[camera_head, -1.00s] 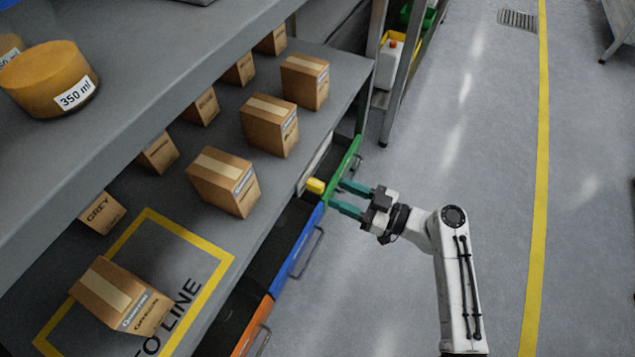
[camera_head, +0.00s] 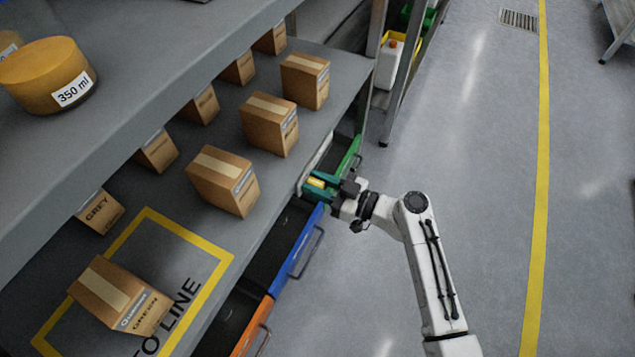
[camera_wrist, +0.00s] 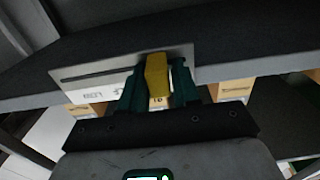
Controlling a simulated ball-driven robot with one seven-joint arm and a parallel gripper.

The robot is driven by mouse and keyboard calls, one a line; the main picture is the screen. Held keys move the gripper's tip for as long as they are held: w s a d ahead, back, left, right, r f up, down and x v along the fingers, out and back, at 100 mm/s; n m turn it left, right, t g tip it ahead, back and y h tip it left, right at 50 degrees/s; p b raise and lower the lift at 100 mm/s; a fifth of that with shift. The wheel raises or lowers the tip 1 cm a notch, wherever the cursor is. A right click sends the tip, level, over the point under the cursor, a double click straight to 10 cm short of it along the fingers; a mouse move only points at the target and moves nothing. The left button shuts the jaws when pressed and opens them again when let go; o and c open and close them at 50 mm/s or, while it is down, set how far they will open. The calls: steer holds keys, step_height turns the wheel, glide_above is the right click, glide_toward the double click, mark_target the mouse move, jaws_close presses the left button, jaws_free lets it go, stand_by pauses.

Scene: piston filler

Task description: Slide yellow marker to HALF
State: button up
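The yellow marker (camera_head: 317,183) is a small block on the front edge of the grey shelf. In the wrist view the yellow marker (camera_wrist: 157,77) stands out from a pale slotted plate (camera_wrist: 95,72), near the plate's right end. Printing on the plate is too small to read. My gripper (camera_head: 316,184) is at the marker, with one teal finger on each side of it. In the wrist view my gripper (camera_wrist: 158,85) looks open around the marker, with narrow gaps beside it. Contact with the fingers is not clear. My fingers hide part of the plate in the head view.
The grey shelf (camera_head: 215,255) carries several brown boxes (camera_head: 222,182). Open bins with a green front (camera_head: 350,156), a blue front (camera_head: 297,254) and an orange front (camera_head: 253,328) hang below its edge. A yellow tub (camera_head: 45,80) sits on the upper shelf. The floor to the right is clear.

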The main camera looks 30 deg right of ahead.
jaws_close()
steer(key=w+d+b, duration=0.1)
steer(key=d, duration=0.1)
steer(key=w+d+b, duration=0.2)
stand_by(0.5)
steer(key=shift+o, duration=1.7)
jaws_free()
steer(key=shift+s+d, duration=0.1)
